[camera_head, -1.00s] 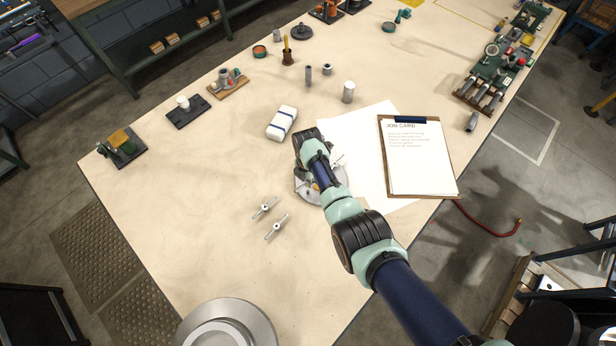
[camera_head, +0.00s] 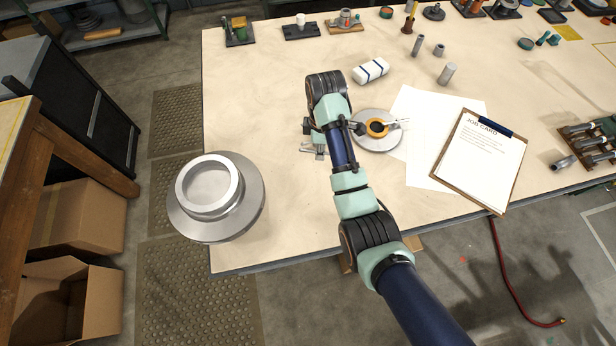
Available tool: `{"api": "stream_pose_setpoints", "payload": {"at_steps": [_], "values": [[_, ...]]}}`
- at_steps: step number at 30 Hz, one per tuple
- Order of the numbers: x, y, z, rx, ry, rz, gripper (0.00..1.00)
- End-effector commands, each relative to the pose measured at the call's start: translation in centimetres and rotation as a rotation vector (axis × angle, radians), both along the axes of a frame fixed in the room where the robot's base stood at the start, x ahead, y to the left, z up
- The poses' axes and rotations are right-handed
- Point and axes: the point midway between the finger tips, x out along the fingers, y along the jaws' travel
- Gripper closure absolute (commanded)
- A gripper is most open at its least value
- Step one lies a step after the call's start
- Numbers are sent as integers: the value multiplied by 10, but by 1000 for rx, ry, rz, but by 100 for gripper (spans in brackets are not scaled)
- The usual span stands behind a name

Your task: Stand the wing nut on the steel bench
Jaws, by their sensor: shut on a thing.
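My gripper (camera_head: 318,146) is mostly hidden under my wrist and forearm, low over the near left part of the pale-topped bench (camera_head: 260,165). Small grey metal pieces show beside the forearm there. I take them for the fingers and a wing nut (camera_head: 320,153) between them, but the outlines run together. Whether the wing nut touches the bench top cannot be told. The round casing (camera_head: 374,144), with an orange and dark ring in its middle, lies just right of my forearm. Small grey winged parts show at its left and right edges.
A large stepped metal disc (camera_head: 225,220) stands at the near left bench edge. A white block with blue bands (camera_head: 370,71) lies behind the casing. Paper and a clipboard (camera_head: 478,155) lie to the right.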

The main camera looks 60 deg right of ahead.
Motion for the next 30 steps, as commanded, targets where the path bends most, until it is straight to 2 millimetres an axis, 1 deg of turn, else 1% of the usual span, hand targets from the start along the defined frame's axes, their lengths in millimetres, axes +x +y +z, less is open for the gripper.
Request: {"api": "stream_pose_setpoints", "payload": {"at_steps": [5, 7, 8, 13, 14, 15, 18, 21, 24, 30], "values": [[-1, 1, 3, -1, 0, -26, 100], [-1, 1, -6, 0, 0, -25, 100], [-1, 1, -13, 0, 0, -25, 100], [-1, 1, -68, 0, 0, -24, 100], [-1, 1, -75, 0, 0, -23, 100], [-1, 2, -79, 3, 3, -23, 100], [-2, 2, -110, 3, 2, -23, 100], [-1, 2, -135, 1, 2, -23, 100], [-1, 1, -150, 0, 0, -23, 100], [-1, 1, -156, -1, 0, -22, 100]]}}
